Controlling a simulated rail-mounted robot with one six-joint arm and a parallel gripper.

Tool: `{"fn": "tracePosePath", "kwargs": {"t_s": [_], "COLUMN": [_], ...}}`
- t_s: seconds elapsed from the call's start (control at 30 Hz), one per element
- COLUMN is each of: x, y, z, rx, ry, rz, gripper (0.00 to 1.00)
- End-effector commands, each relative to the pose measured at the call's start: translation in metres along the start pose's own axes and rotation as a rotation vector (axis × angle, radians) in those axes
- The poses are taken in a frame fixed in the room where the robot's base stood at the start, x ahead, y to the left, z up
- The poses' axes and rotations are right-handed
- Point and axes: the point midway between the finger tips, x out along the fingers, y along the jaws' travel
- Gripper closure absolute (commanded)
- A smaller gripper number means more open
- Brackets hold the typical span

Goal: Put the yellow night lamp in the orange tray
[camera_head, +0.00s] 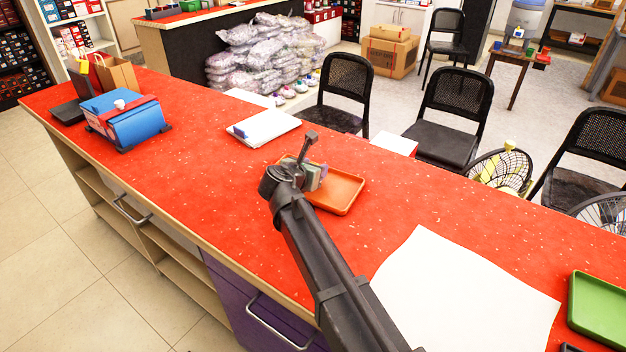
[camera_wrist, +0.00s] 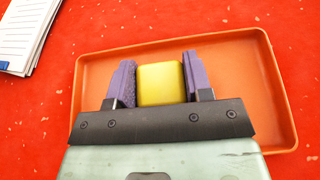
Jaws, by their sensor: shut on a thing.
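The yellow night lamp (camera_wrist: 161,83) shows in the wrist view as a rounded yellow block between the purple fingers of my gripper (camera_wrist: 160,82). My gripper is shut on it. The orange tray (camera_wrist: 285,122) lies behind and around the lamp in the wrist view, so the lamp is over the tray. I cannot tell whether it touches the tray floor. In the head view the orange tray (camera_head: 345,194) sits on the red counter, and my gripper (camera_head: 318,172) is over its left part. The lamp is hidden there by my arm.
The red counter (camera_head: 215,190) carries a stack of white papers (camera_head: 264,128) behind the tray, a blue box (camera_head: 125,118) at left, a large white sheet (camera_head: 460,290) and a green tray (camera_head: 600,310) at right. Black chairs (camera_head: 455,105) stand beyond the counter.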

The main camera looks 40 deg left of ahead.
Motion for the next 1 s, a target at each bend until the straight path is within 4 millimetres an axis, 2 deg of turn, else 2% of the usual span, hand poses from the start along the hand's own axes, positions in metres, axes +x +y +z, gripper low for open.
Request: {"fn": "tracePosePath", "kwargs": {"t_s": [0.3,0.33,0.47,0.7,0.8,0.87,1.0], "x": [0.001,0.0,0.0,0.0,-0.003,-0.013,-0.048], "y": [0.0,0.0,0.0,0.0,0.0,-0.001,-0.001], "z": [-0.003,-0.001,-0.001,0.0,0.006,0.005,0.007], "rx": [0.001,0.001,0.001,0.001,0.0,0.0,-0.002], "ry": [0.001,0.001,0.001,0.001,0.001,0.001,0.001], "rz": [0.0,0.0,0.0,0.0,0.0,0.001,0.003], "gripper": [0.81,0.49,0.29,0.28,0.28,0.28,0.28]}}
